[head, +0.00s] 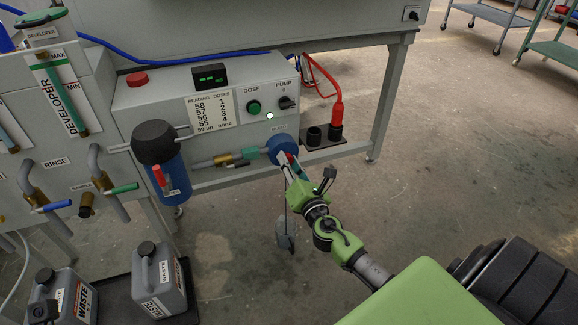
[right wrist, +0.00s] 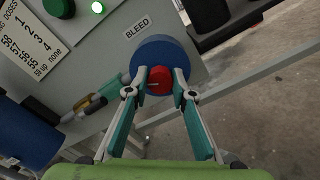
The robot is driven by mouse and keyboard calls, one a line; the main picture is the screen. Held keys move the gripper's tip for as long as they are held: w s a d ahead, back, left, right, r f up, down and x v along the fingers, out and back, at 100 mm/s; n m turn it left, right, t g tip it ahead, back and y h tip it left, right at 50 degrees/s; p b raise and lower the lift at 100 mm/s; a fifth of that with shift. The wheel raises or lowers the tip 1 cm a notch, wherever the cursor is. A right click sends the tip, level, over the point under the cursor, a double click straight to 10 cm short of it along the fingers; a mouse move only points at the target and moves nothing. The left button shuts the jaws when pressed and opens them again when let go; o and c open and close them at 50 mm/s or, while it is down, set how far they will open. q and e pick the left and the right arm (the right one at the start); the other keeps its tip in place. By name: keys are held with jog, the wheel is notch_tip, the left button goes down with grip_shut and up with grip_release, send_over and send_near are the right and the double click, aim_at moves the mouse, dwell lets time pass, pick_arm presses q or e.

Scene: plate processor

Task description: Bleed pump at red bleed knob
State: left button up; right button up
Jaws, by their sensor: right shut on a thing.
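The red bleed knob (right wrist: 159,79) sits at the centre of the blue round pump head (right wrist: 158,53), below a label reading BLEED. My right gripper (right wrist: 160,82) has one finger on each side of the knob and is shut on it. In the head view my right gripper (head: 286,161) reaches up to the blue pump head (head: 281,146), and its fingers hide most of the knob.
The grey control box has a green DOSE button (head: 253,107), a PUMP switch (head: 287,102) and a lit lamp (head: 269,115). A blue filter housing (head: 172,185) stands left. Waste jugs (head: 158,280) sit low left. A red probe (head: 337,105) stands right.

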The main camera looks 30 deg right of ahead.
jog(key=shift+m+b, duration=0.35)
jog(key=shift+m, duration=5.65)
jog(key=shift+f, duration=0.1)
jog(key=o, duration=1.1)
